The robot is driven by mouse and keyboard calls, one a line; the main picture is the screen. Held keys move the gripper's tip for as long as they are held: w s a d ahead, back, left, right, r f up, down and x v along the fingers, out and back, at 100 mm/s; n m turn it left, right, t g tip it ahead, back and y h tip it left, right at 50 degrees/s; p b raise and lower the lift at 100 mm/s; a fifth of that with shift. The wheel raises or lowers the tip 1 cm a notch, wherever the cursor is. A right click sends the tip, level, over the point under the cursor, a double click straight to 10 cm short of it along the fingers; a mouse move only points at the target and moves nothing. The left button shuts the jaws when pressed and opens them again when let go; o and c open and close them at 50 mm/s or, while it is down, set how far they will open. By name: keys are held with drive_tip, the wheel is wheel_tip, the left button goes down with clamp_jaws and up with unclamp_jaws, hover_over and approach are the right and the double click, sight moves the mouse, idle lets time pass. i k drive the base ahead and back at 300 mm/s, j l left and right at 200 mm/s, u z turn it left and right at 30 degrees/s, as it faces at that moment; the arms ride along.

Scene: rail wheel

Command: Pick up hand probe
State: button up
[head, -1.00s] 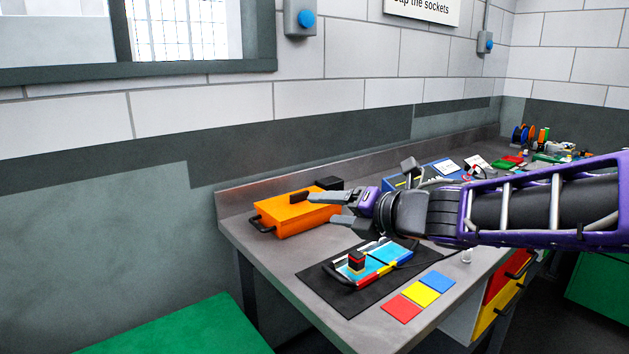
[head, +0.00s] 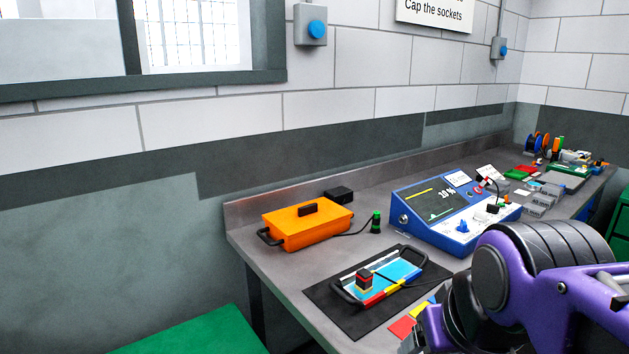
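A small red, black and tan block (head: 364,280) stands upright on a tray with a light-blue surface (head: 404,268); a thin dark cable runs right from it. It looks like the hand probe, but I cannot be sure. A black cylinder with a green band (head: 376,223) stands beside the orange case (head: 320,226), joined to it by a cable. My purple and black arm fills the lower right, in front of the bench. My gripper's fingers do not show, so what they hold is hidden.
The tray lies on a black mat (head: 345,322). A red card (head: 402,327) lies at the front edge. Several small parts crowd the far bench. Bare bench shows left of the mat.

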sight(364, 277)
drive_tip(key=l+u, duration=0.1)
drive_tip(key=l, duration=1)
drive_tip(key=l+u, duration=0.1)
drive_tip(key=l, duration=1)
drive_tip(key=k, duration=0.05)
